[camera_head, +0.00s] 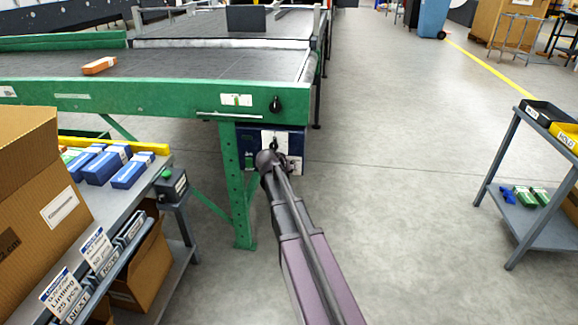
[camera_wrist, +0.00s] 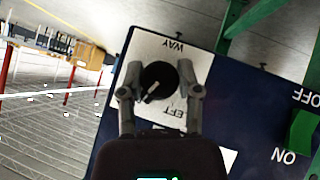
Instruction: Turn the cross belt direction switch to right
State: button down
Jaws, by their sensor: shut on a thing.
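The cross belt direction switch is a round black knob (camera_wrist: 158,78) with a pale pointer line, on a white plate (camera_wrist: 150,48) in the wrist view. The plate reads upside down, with "LEFT" below the knob and "WAY" above; the rest of its lettering is hidden. The pointer line slants toward the lower left of the picture. My gripper (camera_wrist: 159,84) is shut on the knob, one finger on each side. In the head view my gripper (camera_head: 268,159) is at the blue control box (camera_head: 298,143) under the conveyor's corner, and hides the knob.
A green ON/OFF switch (camera_wrist: 301,133) sits beside the plate on the same panel. The green conveyor frame (camera_head: 150,103) is above, its leg (camera_head: 238,190) just left of my arm. A workbench (camera_head: 128,205) with blue boxes stands left, a grey cart (camera_head: 535,195) right. The floor between is clear.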

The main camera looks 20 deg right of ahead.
jog(key=m+t+y, duration=0.1)
jog(key=y, duration=0.1)
jog(key=shift+d+m+t+y+p, duration=0.1)
jog(key=shift+m+t+y+p, duration=0.2)
jog(key=shift+m+y, duration=0.1)
dwell(0.4)
jog(key=shift+c, duration=1.5)
grip_release()
jog(key=shift+f, duration=0.1)
